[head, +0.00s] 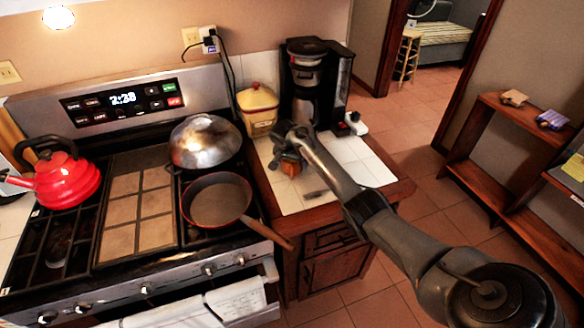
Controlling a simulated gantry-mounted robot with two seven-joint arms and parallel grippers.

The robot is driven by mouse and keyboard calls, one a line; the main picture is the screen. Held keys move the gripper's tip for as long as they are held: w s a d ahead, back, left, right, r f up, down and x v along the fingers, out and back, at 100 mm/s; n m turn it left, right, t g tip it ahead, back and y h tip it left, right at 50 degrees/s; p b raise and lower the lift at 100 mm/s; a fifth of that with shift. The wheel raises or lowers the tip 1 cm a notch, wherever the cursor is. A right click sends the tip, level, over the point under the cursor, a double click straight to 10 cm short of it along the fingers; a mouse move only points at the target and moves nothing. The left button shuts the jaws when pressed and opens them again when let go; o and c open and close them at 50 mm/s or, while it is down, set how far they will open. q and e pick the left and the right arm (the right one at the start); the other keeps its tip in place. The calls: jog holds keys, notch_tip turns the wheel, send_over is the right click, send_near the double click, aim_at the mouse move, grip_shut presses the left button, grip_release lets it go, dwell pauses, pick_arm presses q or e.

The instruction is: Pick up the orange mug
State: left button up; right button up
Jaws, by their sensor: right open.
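The orange mug (290,169) sits on the white tiled counter to the right of the stove. Only part of it shows, because my right gripper (284,158) is right above and around it in the picture. The right gripper is open, with its fingers close to the mug. I cannot tell whether they touch it. My right arm reaches in from the lower right. My left gripper is not in view.
A yellow canister (258,109) and a black coffee maker (315,85) stand behind the gripper. A frying pan (217,201), a metal wok or lid (205,143) and a red kettle (67,182) are on the stove. The tiles at right (362,166) are clear.

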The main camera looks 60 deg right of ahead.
jog(key=c, duration=0.9)
jog(key=shift+r, duration=0.15)
